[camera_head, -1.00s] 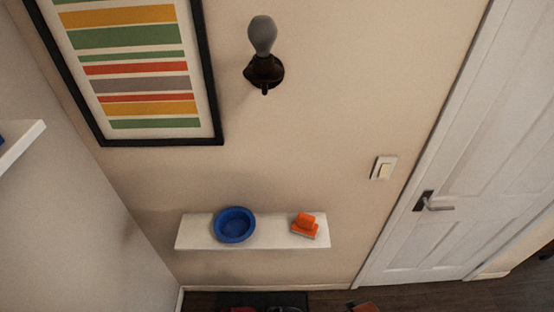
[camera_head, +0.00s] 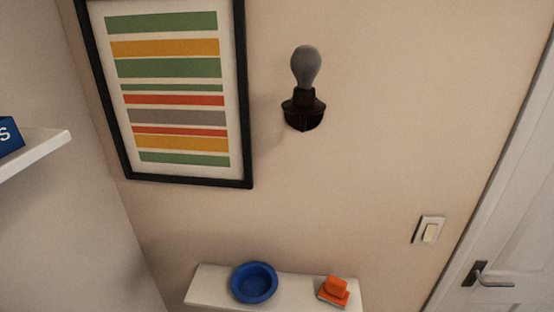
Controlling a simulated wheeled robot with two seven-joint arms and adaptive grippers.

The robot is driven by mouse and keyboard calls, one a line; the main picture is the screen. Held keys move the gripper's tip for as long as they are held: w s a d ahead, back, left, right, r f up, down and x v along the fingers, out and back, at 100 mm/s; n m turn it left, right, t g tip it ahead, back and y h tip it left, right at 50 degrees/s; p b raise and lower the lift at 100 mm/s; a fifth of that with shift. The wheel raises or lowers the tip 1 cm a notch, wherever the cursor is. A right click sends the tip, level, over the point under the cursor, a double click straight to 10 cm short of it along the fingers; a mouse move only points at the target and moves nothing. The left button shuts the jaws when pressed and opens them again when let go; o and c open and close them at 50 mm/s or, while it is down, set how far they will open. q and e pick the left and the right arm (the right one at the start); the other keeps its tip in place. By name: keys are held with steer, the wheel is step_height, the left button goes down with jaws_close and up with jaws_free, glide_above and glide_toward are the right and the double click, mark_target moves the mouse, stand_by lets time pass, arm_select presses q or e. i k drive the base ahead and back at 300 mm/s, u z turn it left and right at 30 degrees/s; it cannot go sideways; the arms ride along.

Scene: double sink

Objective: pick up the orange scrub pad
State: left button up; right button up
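The orange scrub pad (camera_head: 335,290) lies near the right end of a narrow white wall shelf (camera_head: 295,291), low in the head view. It has a raised orange block on top and a paler, greyish lower edge. Neither of my grippers is in view, and nothing touches the pad.
A blue bowl (camera_head: 254,282) stands on the same shelf, left of the pad. A framed striped picture (camera_head: 175,85) and a bulb lamp (camera_head: 304,90) hang above. A light switch (camera_head: 428,231) and a white door (camera_head: 510,240) are at right. Another white shelf (camera_head: 40,150) holds a blue object (camera_head: 8,137) at left.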

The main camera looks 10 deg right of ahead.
mark_target(334, 292)
steer(key=z, duration=0.9)
